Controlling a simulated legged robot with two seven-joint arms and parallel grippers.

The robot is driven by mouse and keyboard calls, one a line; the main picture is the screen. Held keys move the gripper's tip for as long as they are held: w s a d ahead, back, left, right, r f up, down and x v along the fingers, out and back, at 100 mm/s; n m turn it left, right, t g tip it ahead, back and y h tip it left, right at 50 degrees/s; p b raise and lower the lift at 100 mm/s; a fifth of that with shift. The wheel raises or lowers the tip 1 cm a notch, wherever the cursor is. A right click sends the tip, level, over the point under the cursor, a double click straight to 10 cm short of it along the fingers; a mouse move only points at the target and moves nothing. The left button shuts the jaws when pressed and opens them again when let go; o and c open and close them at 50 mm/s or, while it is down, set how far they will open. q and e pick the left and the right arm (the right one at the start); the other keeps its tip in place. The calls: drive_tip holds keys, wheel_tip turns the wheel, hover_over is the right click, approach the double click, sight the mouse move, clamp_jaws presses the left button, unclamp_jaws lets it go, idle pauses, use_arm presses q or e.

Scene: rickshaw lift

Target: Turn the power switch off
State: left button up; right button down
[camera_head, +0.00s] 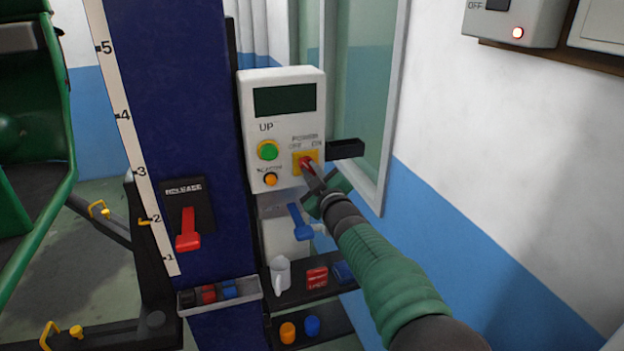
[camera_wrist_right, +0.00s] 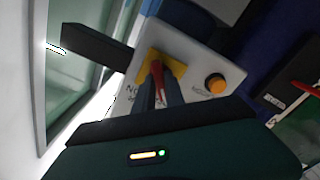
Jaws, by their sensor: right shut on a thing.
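The white control box (camera_head: 257,132) is mounted on the blue lift column. It carries a dark display, a green UP button (camera_head: 268,151), an orange button (camera_head: 270,179) and the power switch (camera_head: 306,164), a red knob on a yellow plate with OFF and ON labels. My right gripper (camera_head: 311,174) is at the power switch. In the right wrist view my right gripper's fingers (camera_wrist_right: 161,95) are closed around the red knob (camera_wrist_right: 157,73), over the yellow plate. The fingers partly hide the knob and labels. My left gripper is not in view.
A red release lever (camera_head: 187,232) sits on the blue column (camera_head: 160,120). A green rickshaw (camera_head: 35,140) stands at the left. A wall box (camera_head: 513,22) has a lit red lamp.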

drive_tip(key=shift+a+f, duration=0.1)
drive_tip(key=shift+f, duration=0.05)
idle(0.3)
drive_tip(key=c, duration=1.7)
unclamp_jaws()
drive_tip(key=o, duration=0.3)
drive_tip(key=shift+s+r, duration=0.2)
drive_tip(key=shift+f, duration=0.1)
drive_tip(key=shift+s+b, duration=0.25)
drive_tip(key=shift+b, duration=0.05)
drive_tip(key=b+v, duration=0.4)
drive_tip(key=v, duration=1.2)
drive_tip(key=shift+s, duration=0.1)
